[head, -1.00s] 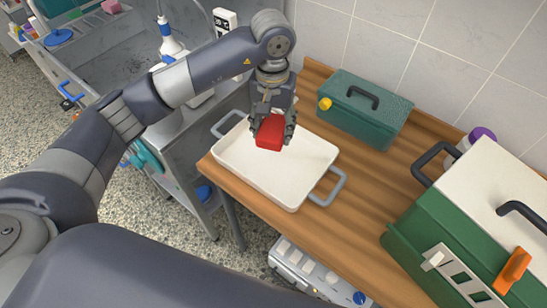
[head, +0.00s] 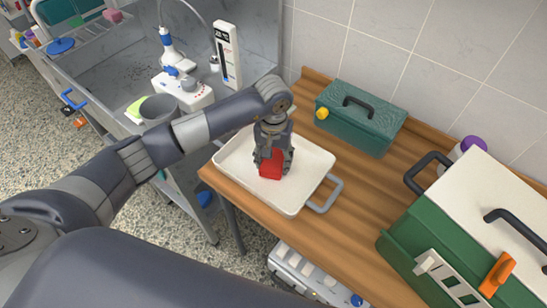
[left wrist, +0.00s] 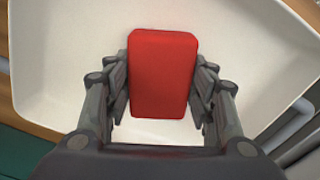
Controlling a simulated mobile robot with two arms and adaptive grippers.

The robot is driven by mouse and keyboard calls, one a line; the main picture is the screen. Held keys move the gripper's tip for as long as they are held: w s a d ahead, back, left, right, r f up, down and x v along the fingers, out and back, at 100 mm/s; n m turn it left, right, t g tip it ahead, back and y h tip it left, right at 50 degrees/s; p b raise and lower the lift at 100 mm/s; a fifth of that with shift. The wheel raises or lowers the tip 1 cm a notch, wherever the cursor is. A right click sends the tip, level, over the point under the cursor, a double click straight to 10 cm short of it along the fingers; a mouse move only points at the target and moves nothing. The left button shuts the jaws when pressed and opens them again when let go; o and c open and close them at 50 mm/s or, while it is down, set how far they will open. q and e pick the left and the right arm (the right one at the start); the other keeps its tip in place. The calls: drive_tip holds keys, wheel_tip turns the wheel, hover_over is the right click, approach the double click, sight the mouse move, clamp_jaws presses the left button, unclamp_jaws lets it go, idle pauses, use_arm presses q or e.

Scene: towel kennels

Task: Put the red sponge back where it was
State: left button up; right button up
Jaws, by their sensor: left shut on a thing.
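The red sponge (head: 270,165) is a small block between the fingers of my left gripper (head: 272,162) in the head view. In the left wrist view the sponge (left wrist: 162,72) is upright in the picture, with the fingers of my left gripper (left wrist: 160,100) shut on both its sides. It is over the white tray (head: 303,160), inside its rim; I cannot tell whether its underside touches the tray floor. The tray also fills much of the left wrist view (left wrist: 70,60). My right gripper is not in view.
The tray stands on a wooden table (head: 345,240). Behind it is a teal case (head: 365,125) with a black handle. A green and white carrier (head: 470,230) stands at right, beside a purple-capped bottle (head: 470,145).

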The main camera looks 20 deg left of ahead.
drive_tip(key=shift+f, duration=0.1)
use_arm(q)
drive_tip(key=shift+f, duration=0.2)
drive_tip(key=o, duration=0.8)
drive_tip(key=shift+c, duration=0.2)
drive_tip(key=shift+o, duration=1.3)
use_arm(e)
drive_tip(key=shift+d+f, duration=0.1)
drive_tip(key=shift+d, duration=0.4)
use_arm(q)
drive_tip(key=shift+r, duration=0.1)
